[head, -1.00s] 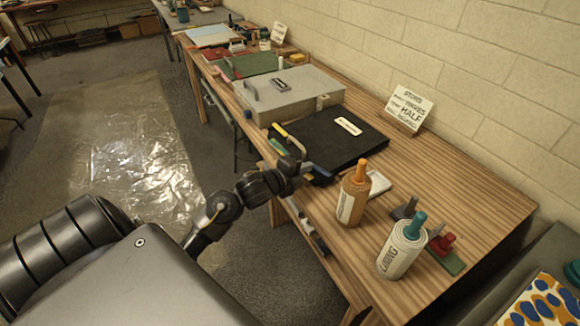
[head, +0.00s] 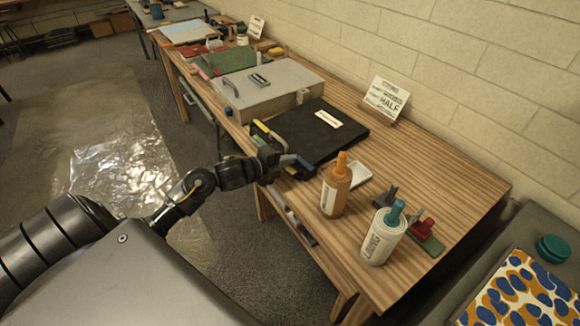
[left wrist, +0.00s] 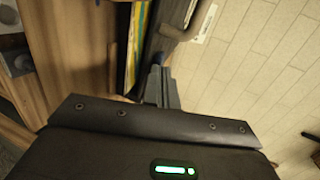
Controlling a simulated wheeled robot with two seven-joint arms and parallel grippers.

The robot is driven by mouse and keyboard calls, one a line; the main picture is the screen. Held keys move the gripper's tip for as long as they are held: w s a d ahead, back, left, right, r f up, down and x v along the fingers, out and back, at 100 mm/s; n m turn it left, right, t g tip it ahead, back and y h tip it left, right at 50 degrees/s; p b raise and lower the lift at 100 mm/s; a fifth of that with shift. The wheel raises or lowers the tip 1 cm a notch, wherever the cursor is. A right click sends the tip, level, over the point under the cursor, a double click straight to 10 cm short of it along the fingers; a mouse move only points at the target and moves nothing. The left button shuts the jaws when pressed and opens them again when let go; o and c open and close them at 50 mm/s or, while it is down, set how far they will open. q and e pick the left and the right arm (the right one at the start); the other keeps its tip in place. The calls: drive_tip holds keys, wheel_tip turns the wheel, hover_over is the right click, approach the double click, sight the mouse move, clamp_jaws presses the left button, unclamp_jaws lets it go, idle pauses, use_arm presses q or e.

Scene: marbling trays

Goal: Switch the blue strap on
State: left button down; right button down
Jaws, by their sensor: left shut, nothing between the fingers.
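My left gripper (head: 288,160) is shut and empty at the front edge of the wooden table, close to the near left corner of a flat black case or board (head: 315,140). A small blue piece (head: 305,164) shows right beside its fingertips; I cannot tell whether they touch it or whether it is the blue strap. In the left wrist view the shut fingers (left wrist: 160,85) point at a dark edge, with a blue bit (left wrist: 160,57) just beyond the tips. My arm hides part of this spot. My right gripper is not in view.
On the table (head: 440,165) stand an orange-capped bottle (head: 335,190), a teal-capped bottle (head: 383,238), a sign (head: 386,98) and a grey box (head: 265,88). Yellow and green edges (head: 262,130) lie beside the gripper. A stone wall closes the back.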

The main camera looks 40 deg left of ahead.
use_arm(q)
drive_tip(key=shift+s+d, duration=0.1)
drive_tip(key=shift+d, duration=0.05)
drive_tip(key=shift+s+d, duration=0.45)
drive_tip(key=shift+s, duration=0.05)
